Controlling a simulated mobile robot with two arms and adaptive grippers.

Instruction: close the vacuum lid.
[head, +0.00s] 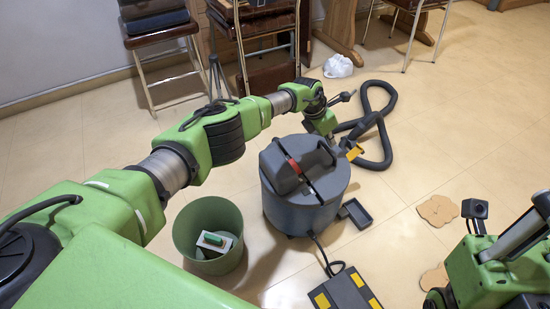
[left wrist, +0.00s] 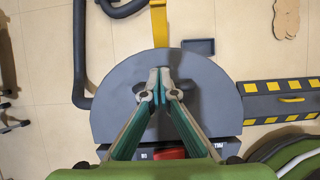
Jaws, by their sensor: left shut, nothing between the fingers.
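The grey canister vacuum (head: 300,209) stands upright on the floor in the middle of the head view. Its round grey lid (head: 282,168) has a raised handle part, a red piece and a dark gap across the top. In the left wrist view, the lid half (left wrist: 115,98) looks like a half disc, with a dark strip and a red part at its straight edge. My left gripper (left wrist: 160,84) is shut and empty over this half. In the head view it (head: 332,143) points down at the vacuum's far right side; contact is unclear.
A black hose (head: 388,130) lies behind the vacuum. A green bin (head: 182,237) stands front left, and a black box with yellow markings (head: 350,290) lies in front. A small dark tray (head: 356,213) lies right. Chairs stand at the back.

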